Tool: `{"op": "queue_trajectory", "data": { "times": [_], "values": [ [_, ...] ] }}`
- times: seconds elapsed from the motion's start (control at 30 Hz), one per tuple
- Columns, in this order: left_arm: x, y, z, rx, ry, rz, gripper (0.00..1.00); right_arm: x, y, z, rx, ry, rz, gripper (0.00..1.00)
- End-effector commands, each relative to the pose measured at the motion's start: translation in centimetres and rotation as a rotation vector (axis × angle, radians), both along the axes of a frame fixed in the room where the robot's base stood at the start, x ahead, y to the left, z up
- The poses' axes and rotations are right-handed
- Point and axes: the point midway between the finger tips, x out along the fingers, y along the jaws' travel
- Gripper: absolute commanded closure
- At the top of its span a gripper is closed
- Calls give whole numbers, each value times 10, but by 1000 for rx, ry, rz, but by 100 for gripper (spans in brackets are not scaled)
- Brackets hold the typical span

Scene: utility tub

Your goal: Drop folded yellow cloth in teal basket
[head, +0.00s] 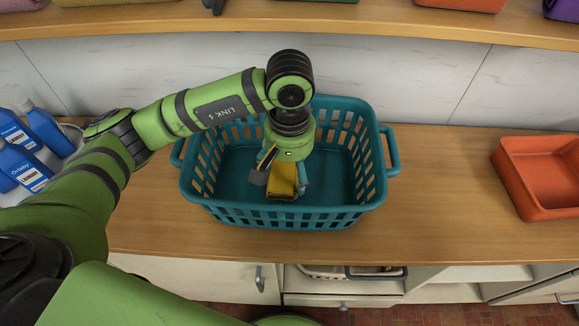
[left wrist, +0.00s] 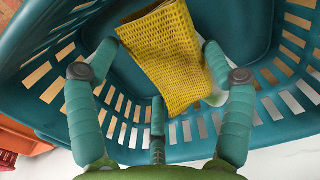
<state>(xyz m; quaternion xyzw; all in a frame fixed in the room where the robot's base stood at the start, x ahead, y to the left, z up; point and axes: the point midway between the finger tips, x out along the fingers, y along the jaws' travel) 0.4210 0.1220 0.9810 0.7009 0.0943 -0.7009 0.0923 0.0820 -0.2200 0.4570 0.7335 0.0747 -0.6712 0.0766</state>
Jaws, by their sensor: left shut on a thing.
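The folded yellow cloth (head: 283,181) is in my left gripper, over the inside of the teal basket (head: 338,213). In the left wrist view the cloth (left wrist: 163,55) has a waffle-like weave and sits between the teal fingers of my left gripper (left wrist: 158,70). The gripper is shut on it and points down into the basket (left wrist: 40,85). I cannot tell whether the cloth touches the basket floor. My left arm and wrist hide part of the basket's back and middle. The right gripper does not show in either view.
An orange tub (head: 543,175) stands on the wooden counter (head: 440,215) at the right. Blue laundry bottles (head: 42,127) stand at the far left. A wooden shelf (head: 300,22) with folded items runs above the back wall. The counter between basket and orange tub is clear.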

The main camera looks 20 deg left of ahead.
Motion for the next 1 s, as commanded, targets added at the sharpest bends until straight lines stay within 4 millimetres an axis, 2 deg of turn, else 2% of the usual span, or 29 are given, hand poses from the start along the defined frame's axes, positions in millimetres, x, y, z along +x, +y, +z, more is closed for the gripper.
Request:
{"op": "queue_trajectory", "data": {
  "times": [0.03, 0.07, 0.1, 0.47, 0.67, 0.73, 0.83, 1.0],
  "values": [
    [0, 0, 1, 0, 0, 0, 49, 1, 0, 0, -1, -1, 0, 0],
    [0, 0, 1, 0, 0, 0, 15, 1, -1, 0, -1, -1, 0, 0],
    [0, 0, 1, 0, 0, 0, 0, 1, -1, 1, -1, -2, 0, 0],
    [0, 0, 1, 0, 0, 0, 0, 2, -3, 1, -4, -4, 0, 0],
    [0, 0, 12, 0, 1, 0, 0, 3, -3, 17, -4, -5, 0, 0],
    [0, 0, 19, -1, 2, 0, 0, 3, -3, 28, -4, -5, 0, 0],
    [2, -1, 33, -2, -10, -1, 0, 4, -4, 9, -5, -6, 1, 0],
    [2, 0, 75, 0, -9, 1, 0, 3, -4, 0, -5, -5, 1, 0]
  ]
}}
